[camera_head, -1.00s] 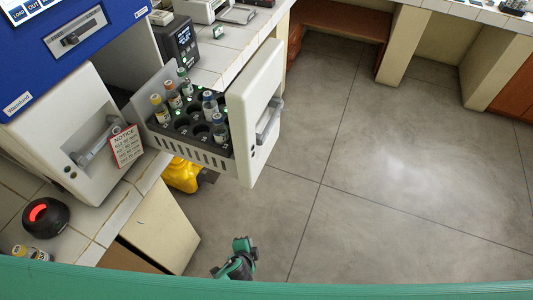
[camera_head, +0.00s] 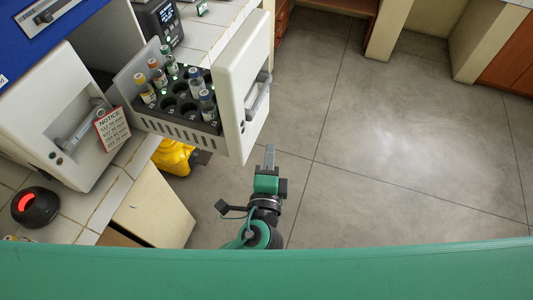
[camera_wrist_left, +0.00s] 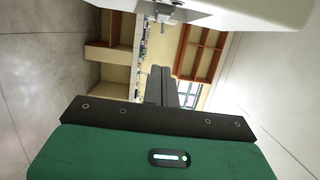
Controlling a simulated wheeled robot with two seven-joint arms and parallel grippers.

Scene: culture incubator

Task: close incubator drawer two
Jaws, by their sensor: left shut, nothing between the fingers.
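The open incubator drawer (camera_head: 151,122) is pulled out of the white cabinet and holds a black rack with several capped vials. Its white front panel (camera_head: 234,100) has a grey handle (camera_head: 258,100) on the outer face. The panel also shows along the top of the left wrist view (camera_wrist_left: 260,12), with part of the handle. My left gripper (camera_head: 270,150) is shut and empty, just right of the panel's lower corner, fingers pointing up the picture. Its fingers (camera_wrist_left: 162,85) show dark in the wrist view, seemingly apart from the panel. My right gripper is not in view.
A closed white drawer front (camera_head: 60,125) with a notice tag (camera_head: 113,130) is at the left. A black device with a red light (camera_head: 36,207) stands on the tiled counter. A yellow object (camera_head: 173,156) sits below the open drawer. The floor at the right is clear.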

